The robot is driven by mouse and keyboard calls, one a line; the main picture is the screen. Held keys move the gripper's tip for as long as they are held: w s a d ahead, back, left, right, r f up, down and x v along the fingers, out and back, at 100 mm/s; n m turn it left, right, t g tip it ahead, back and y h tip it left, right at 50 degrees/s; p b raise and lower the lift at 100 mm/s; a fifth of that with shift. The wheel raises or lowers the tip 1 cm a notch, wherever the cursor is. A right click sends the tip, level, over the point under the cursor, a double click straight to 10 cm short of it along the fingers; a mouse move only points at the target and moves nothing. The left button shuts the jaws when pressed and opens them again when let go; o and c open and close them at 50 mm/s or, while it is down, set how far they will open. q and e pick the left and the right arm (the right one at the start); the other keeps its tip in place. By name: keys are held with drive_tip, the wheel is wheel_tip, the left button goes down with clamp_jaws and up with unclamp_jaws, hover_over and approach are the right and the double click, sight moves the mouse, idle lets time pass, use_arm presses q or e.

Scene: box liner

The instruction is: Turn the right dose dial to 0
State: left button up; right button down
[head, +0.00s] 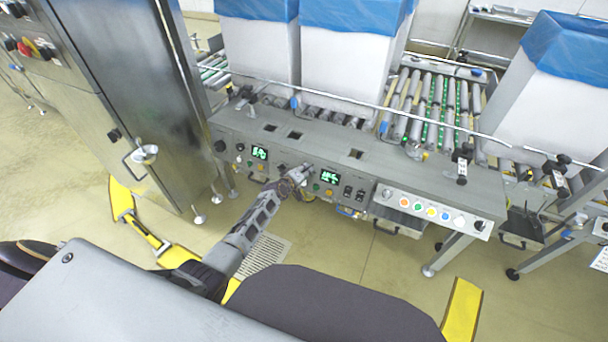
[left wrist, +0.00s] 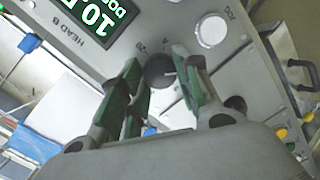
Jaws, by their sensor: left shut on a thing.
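The right dose dial (left wrist: 160,72) is a black round knob with a light pointer line, on the grey panel beside the "HEAD B" lettering in the left wrist view. Scale marks show near it, one resembling 20; the exact setting is hard to read. My left gripper (left wrist: 161,74) is shut on the dial, with a green-padded finger on each side. In the head view my left gripper (head: 302,174) reaches the panel and hides the dial. A green-lit display (left wrist: 98,18) beside the dial is partly cut off and shows "10". My right gripper is not in view.
The right display (head: 330,176) and left display (head: 260,153) sit on the grey control console (head: 400,165). A white round button (left wrist: 211,30) marked JOG is close to the right finger. Coloured buttons (head: 431,209) line the console's right end. A rail (head: 340,97) runs behind.

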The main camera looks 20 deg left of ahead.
use_arm(q)
drive_tip(key=shift+w+r+n, duration=0.1)
drive_tip(key=shift+r+n, duration=0.05)
drive_tip(key=shift+n, duration=0.35)
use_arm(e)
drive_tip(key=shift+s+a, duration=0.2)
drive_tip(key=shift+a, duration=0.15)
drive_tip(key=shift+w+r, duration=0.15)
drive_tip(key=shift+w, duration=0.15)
use_arm(q)
drive_tip(key=o, duration=0.8)
drive_tip(key=shift+o, duration=1.2)
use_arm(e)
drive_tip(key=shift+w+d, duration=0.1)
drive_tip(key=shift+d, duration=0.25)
use_arm(q)
drive_tip(key=shift+s, duration=0.25)
